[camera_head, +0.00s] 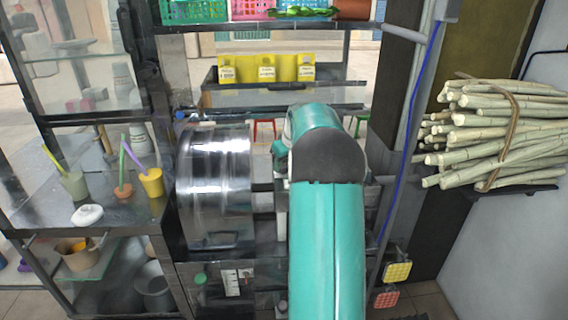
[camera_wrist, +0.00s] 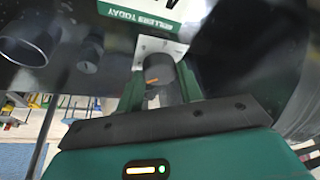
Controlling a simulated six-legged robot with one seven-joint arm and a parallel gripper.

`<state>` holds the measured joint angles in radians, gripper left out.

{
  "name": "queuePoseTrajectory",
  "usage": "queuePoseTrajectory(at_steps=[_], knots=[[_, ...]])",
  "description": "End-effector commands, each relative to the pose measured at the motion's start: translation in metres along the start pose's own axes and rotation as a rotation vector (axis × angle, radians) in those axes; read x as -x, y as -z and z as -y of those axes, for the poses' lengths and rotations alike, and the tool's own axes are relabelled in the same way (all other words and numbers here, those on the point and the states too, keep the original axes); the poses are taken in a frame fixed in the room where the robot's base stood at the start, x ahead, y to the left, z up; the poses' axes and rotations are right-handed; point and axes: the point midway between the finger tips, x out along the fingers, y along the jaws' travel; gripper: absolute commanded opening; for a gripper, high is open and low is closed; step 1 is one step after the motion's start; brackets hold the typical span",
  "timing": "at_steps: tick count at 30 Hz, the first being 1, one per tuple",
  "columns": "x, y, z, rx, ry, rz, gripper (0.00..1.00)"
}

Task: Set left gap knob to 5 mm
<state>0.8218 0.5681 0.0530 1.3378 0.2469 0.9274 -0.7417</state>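In the wrist view, a dark grey cylindrical knob (camera_wrist: 165,84) with a small orange mark sticks out below a pale metal plate (camera_wrist: 155,46). My gripper (camera_wrist: 160,78) has its two green fingers on either side of this knob. Whether both fingers press on it is not clear. The knob's reading in millimetres cannot be made out. In the head view, my teal arm reaches into the press and hides the gripper and this knob. A shiny metal drum (camera_head: 215,185) of the press stands left of my arm.
A green button (camera_head: 200,278) and a white marked plate (camera_head: 232,283) are low on the press front. Bundled cane (camera_head: 500,135) lies on a rack at the right. A glass stand with cups (camera_head: 75,185) is at the left. A dark round tube (camera_wrist: 90,50) shows near my gripper.

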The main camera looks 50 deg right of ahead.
Motion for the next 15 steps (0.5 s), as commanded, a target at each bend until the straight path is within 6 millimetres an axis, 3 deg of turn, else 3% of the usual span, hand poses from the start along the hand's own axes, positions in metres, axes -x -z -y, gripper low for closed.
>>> queuePoseTrajectory(at_steps=[3, 15], knots=[[0.0003, 0.0000, 0.0002, 0.000, 0.000, 0.000, 0.14], [0.0007, 0.0008, 0.0015, -0.061, -0.026, -0.001, 0.14]])
